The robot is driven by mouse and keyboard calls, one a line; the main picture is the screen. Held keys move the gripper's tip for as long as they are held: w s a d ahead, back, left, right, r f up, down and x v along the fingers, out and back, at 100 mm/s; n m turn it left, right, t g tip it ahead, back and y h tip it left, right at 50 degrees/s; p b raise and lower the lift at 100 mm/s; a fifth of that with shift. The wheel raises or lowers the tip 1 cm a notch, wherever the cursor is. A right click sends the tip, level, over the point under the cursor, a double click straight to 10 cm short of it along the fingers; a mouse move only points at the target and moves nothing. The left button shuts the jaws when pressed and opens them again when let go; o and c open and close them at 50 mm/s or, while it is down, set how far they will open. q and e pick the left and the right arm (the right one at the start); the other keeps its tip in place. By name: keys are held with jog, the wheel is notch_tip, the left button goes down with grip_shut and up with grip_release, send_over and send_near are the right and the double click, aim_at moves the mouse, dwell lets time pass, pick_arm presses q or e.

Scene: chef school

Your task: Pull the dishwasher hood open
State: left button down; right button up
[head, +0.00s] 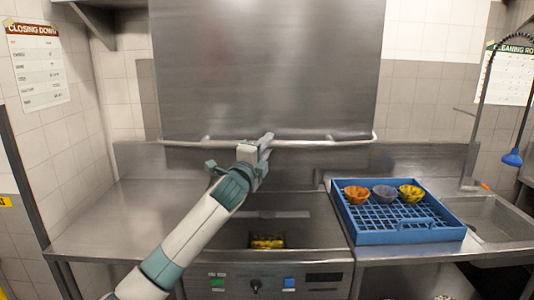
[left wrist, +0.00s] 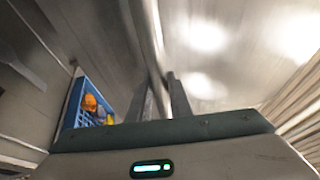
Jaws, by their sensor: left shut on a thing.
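The dishwasher hood (head: 270,70) is a large grey metal box, raised above the dishwasher's base (head: 265,270). A light bar handle (head: 330,141) runs along the hood's lower front edge. My left gripper (head: 266,141) is shut on the handle near its middle. In the left wrist view, the two fingers of my left gripper (left wrist: 163,98) are on either side of the handle (left wrist: 152,40), with the hood's shiny face (left wrist: 220,50) beside it. My right gripper is not in view.
The left counter (head: 130,215) is clear. A yellow object (head: 267,242) lies in the opening below the hood.

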pick_arm(q)
jog(key=c, duration=1.6)
grip_release()
jog(key=shift+f, duration=0.1)
jog(key=shift+s, duration=0.1)
jog(key=shift+b+v, duration=3.5)
jog(key=shift+v, duration=5.05)
jog(key=shift+a, duration=0.1)
